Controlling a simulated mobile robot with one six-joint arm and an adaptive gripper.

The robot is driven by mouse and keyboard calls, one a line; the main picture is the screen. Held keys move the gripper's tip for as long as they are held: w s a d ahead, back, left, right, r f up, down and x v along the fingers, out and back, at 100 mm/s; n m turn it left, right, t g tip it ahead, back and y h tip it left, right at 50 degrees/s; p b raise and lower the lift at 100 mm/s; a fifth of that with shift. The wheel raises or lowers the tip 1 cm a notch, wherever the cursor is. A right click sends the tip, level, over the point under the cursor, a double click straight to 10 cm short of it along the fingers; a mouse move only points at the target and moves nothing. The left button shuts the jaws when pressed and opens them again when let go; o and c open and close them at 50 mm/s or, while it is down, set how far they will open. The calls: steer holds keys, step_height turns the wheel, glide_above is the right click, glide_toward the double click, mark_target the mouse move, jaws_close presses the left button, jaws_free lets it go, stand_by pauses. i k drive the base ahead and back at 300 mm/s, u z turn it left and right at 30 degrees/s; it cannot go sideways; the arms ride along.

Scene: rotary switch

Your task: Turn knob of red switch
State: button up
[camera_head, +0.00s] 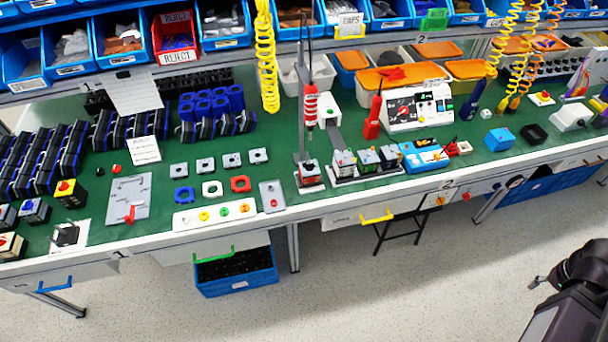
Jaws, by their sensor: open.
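Several switches with red parts lie on the green bench, and I cannot tell for sure which is the task's red switch. A flat grey plate (129,192) carries a red rotary handle (130,213) at its lower edge. To its left, a yellow-and-black box (70,194) has a small red knob (64,186) on top. My gripper (538,283) is partly in view at the lower right, over the floor, far from these switches and touching nothing. It is open and empty; part of it is hidden by the dark arm end.
A black rotary switch on a white plate (66,236) sits near the bench's front edge. A white button strip (214,215) lies right of the grey plate. Blue bins (120,36) line the back. The floor (400,290) before the bench is mostly clear; a blue crate (236,274) stands below.

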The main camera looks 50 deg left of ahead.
mark_target(309, 167)
steer(key=k, duration=0.85)
steer(key=u, duration=1.7)
steer(key=i, duration=0.55)
steer(key=z, duration=0.2)
